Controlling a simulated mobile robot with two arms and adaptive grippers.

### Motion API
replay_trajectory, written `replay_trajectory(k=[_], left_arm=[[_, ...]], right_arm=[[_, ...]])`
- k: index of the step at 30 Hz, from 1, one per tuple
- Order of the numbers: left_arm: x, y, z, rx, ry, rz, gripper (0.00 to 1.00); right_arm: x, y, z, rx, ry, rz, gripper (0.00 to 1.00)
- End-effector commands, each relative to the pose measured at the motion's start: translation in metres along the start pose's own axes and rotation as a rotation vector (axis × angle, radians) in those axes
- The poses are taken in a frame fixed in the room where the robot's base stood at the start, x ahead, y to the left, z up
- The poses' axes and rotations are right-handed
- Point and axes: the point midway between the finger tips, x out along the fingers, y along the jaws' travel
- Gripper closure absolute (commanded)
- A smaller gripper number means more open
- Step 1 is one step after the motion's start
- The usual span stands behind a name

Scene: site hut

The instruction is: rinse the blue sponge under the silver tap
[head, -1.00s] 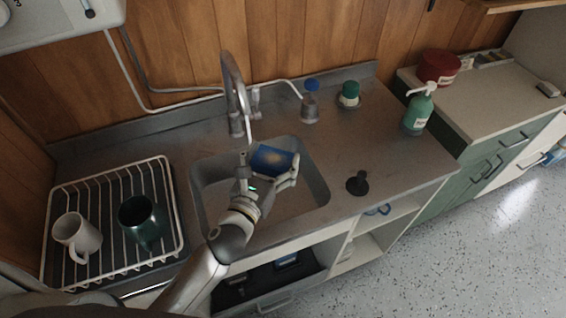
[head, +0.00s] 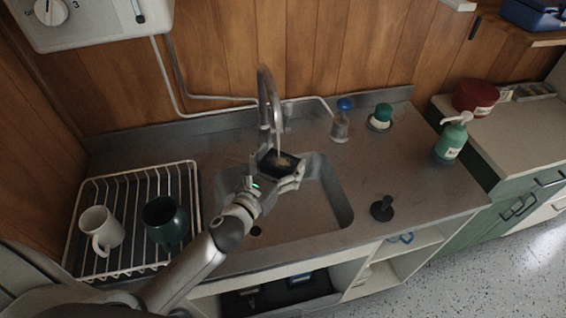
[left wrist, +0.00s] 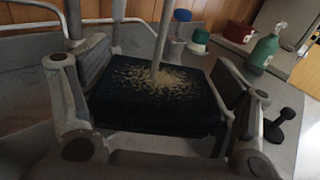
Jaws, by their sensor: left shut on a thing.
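The silver tap (head: 265,92) arches over the sink (head: 340,205), and a thin stream of water runs from it. My left gripper (head: 278,177) is shut on the sponge (head: 272,161), held above the sink under the tap. In the left wrist view the sponge (left wrist: 125,112) looks very dark, almost black, and sits between both fingers of the gripper (left wrist: 160,100). The stream (left wrist: 163,35) lands on its top, where pale beige speckles spread out. The right gripper is not in view.
A wire dish rack (head: 196,190) holds a white mug (head: 97,228) and a dark green mug (head: 163,222) at left. A blue-capped bottle (head: 341,125), a green-capped jar (head: 381,117), a black plug (head: 382,209) and a green pump bottle (head: 451,140) stand to the right.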

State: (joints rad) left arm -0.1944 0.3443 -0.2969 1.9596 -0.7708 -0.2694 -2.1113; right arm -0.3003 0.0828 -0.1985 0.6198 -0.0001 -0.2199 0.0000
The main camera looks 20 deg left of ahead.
Motion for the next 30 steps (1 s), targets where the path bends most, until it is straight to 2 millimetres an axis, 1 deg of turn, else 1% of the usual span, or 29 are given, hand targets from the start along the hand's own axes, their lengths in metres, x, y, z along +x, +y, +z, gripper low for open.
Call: replay_trajectory(k=[11,23,30], left_arm=[[0.000,0.000,0.000,0.000,-0.001,0.000,0.35],[0.011,-0.004,0.001,-0.001,0.000,0.001,0.35],[0.011,-0.004,0.001,-0.001,0.000,0.001,0.35]], right_arm=[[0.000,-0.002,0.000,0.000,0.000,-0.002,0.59],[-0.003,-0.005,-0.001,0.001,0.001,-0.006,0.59],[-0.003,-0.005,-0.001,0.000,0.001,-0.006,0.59]])
